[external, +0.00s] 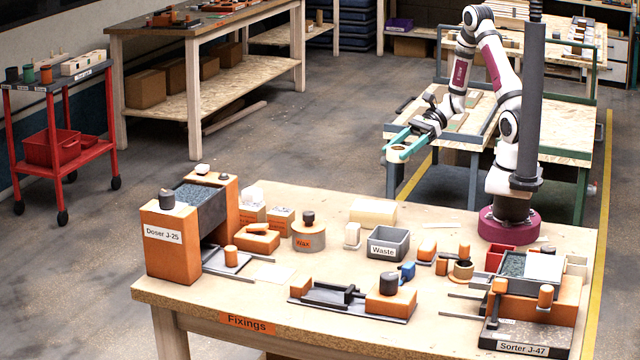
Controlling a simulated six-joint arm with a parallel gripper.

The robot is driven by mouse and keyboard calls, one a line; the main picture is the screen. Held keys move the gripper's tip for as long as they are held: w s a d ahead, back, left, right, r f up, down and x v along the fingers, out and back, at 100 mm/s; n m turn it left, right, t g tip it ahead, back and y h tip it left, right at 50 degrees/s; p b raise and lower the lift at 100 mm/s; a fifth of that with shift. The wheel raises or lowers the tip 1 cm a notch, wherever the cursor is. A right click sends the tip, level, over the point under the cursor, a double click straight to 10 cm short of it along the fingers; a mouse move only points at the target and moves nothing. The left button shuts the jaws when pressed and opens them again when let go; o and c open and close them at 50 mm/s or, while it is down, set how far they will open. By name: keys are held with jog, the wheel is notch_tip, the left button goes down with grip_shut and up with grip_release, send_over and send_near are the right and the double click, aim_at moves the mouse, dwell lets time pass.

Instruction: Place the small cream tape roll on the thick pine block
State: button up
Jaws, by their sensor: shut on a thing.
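My gripper (399,147) has teal fingers and reaches out to the left of my arm, high above the floor gap behind the Fixings table. It is shut on a small cream round thing (397,153) at the fingertips, which looks like the tape roll; the fingers hide part of it. A pale, thick block (372,212), likely the pine block, lies at the back of the Fixings table, below and a little left of my gripper and well apart from it. Its top looks bare.
A grey Waste bin (389,244) and a white upright piece (352,234) stand just in front of the pale block. The Wax pot (308,236) is to its left. A dark upright post (530,100) stands beside my arm. A workbench (460,125) is behind my gripper.

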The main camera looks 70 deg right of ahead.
send_over(376, 205)
notch_tip(376, 205, down, 5)
jog(key=shift+s+f, duration=0.15)
jog(key=shift+f, duration=0.05)
jog(key=shift+a+f, duration=0.1)
jog(key=shift+f, duration=2.05)
jog(key=shift+f, duration=0.1)
jog(key=o, duration=1.3)
jog(key=shift+o, duration=0.2)
